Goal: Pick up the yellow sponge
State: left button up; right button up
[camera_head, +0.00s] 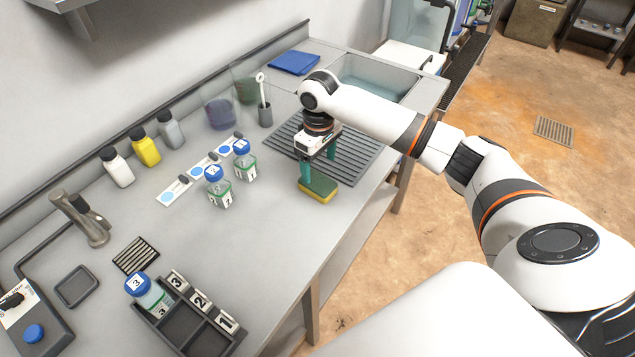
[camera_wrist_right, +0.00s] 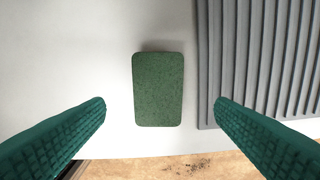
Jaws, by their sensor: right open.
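The yellow sponge (camera_head: 318,189) lies flat on the grey bench near its front edge, with a green top layer and yellow sides. In the right wrist view only the green top of the sponge (camera_wrist_right: 158,90) shows, upright in the picture and centred between the fingers. My right gripper (camera_head: 318,168) points down just above the sponge. Its two green fingers (camera_wrist_right: 160,103) are wide apart with nothing between them, and I see no contact with the sponge. My left gripper is not in view.
A ribbed grey drain mat (camera_head: 352,156) lies beside the sponge. Capped bottles (camera_head: 217,187) (camera_head: 244,160) stand to the left on the bench. A grey cup with a brush (camera_head: 265,115) stands behind, and a sink (camera_head: 375,78) is at the far end. The bench's front edge is close.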

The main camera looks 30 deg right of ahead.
aim_at(318, 182)
jog(key=shift+w+f, duration=0.15)
jog(key=shift+f, duration=0.45)
jog(key=shift+w+f, duration=0.15)
jog(key=shift+f, duration=0.15)
jog(key=shift+s+a+f+p, duration=0.1)
jog(key=shift+s+f+p, duration=0.1)
jog(key=shift+f+p, duration=0.55)
notch_tip(318, 182, down, 3)
jog(key=shift+s+r, duration=0.1)
jog(key=shift+s, duration=0.05)
jog(key=shift+f, duration=0.45)
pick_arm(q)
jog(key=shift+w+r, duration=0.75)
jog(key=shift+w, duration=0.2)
pick_arm(e)
jog(key=c, duration=1)
